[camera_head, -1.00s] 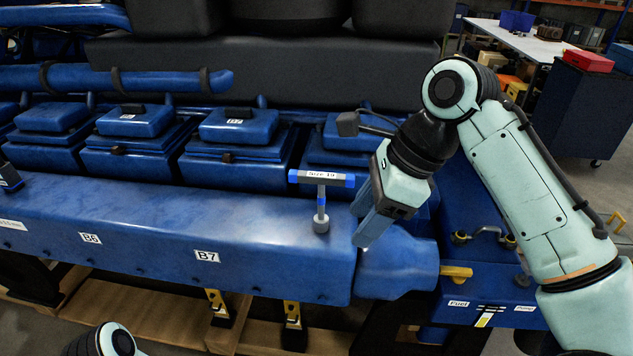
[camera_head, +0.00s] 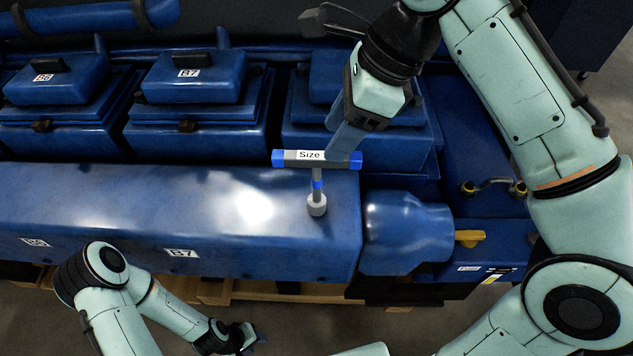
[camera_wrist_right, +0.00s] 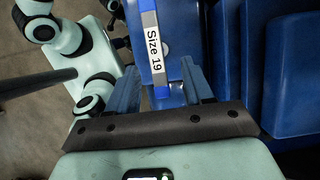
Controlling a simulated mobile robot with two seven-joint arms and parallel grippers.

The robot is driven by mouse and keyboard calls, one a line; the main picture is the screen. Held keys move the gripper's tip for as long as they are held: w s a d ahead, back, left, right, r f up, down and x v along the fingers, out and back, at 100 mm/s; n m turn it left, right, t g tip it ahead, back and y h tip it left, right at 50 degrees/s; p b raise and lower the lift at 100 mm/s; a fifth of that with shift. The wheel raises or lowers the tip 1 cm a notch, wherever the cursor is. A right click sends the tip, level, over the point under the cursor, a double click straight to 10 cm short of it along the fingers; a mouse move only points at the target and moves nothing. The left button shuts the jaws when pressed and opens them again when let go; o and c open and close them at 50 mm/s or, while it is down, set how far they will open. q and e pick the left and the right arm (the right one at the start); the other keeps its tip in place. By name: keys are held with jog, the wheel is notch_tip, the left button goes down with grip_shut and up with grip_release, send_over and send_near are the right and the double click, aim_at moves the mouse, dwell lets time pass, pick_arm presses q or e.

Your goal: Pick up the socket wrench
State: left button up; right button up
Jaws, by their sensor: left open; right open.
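The socket wrench (camera_head: 317,180) is a T-shaped tool with a grey bar handle with blue ends, a white size label and a round grey socket at its foot. It stands upright on the blue engine ledge. My right gripper (camera_head: 340,150) is open at the right end of the handle. In the right wrist view the wrench handle (camera_wrist_right: 152,35), labelled "Size 19", lies between the lines of the open fingers (camera_wrist_right: 160,82). I cannot tell whether they touch it. My left gripper (camera_head: 255,338) is low in the head view, away from the wrench.
The long blue ledge (camera_head: 130,205) carries a B7 label. Blue boxed covers (camera_head: 195,80) stand behind it. A blue cylinder end with a yellow handle (camera_head: 468,238) is to the right. The ledge left of the wrench is clear.

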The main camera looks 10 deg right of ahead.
jog(key=x, duration=0.3)
jog(key=shift+w+a+f, duration=0.1)
jog(key=shift+w+f, duration=0.05)
jog(key=shift+f, duration=0.05)
send_over(313, 199)
jog(key=shift+w+f, duration=0.15)
jog(key=shift+f, duration=2.35)
grip_shut()
